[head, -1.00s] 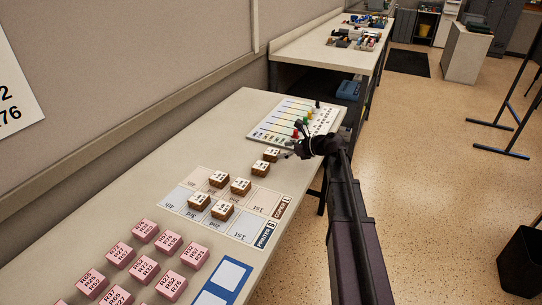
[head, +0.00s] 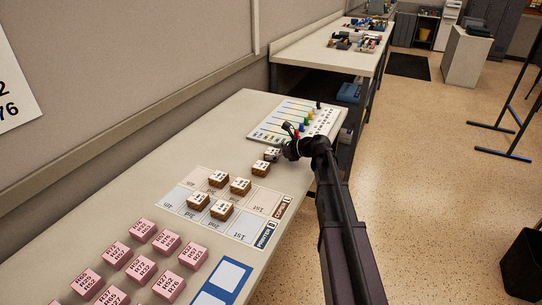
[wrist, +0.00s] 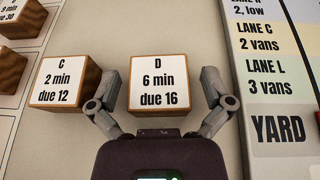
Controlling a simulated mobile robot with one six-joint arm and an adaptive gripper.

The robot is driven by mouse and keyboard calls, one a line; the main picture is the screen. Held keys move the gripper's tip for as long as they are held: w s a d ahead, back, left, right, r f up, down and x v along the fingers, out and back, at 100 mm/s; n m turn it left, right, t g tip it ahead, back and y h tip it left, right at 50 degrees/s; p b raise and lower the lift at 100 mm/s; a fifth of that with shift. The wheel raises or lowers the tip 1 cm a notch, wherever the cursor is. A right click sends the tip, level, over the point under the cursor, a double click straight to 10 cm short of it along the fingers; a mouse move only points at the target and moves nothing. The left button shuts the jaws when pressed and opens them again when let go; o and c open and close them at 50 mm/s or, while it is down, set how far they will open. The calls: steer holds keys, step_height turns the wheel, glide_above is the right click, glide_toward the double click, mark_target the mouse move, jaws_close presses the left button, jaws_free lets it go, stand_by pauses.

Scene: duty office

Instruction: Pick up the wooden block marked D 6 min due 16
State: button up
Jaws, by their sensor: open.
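The wooden block marked D 6 min due 16 (wrist: 158,80) has a white top and brown sides. In the wrist view it sits upright on the table between the two open fingers of my gripper (wrist: 162,92), with a small gap at each side. In the head view the D block (head: 272,154) is partly hidden by my gripper (head: 283,146). The block marked C 2 min due 12 (wrist: 62,82) stands just left of it, close to my left finger; it also shows in the head view (head: 261,167).
A lane board (wrist: 280,100) marked YARD lies to the right. Several other wooden blocks stand on a printed mat (head: 262,203) nearer the front. Several pink blocks (head: 142,269) lie in the foreground. A bare strip of table (wrist: 180,25) lies beyond the D block.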

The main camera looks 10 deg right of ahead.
mark_target(272, 151)
steer(key=shift+c, duration=0.2)
steer(key=c, duration=1)
steer(key=shift+c, duration=0.2)
steer(key=shift+r, duration=0.2)
step_height(272, 151, up, 4)
steer(key=p, duration=0.4)
steer(key=shift+f, duration=0.2)
steer(key=s, duration=0.5)
steer(key=s+a, duration=0.1)
steer(key=s, duration=0.4)
steer(key=s+r+p, duration=0.1)
steer(key=s, duration=0.5)
steer(key=shift+a, duration=0.3)
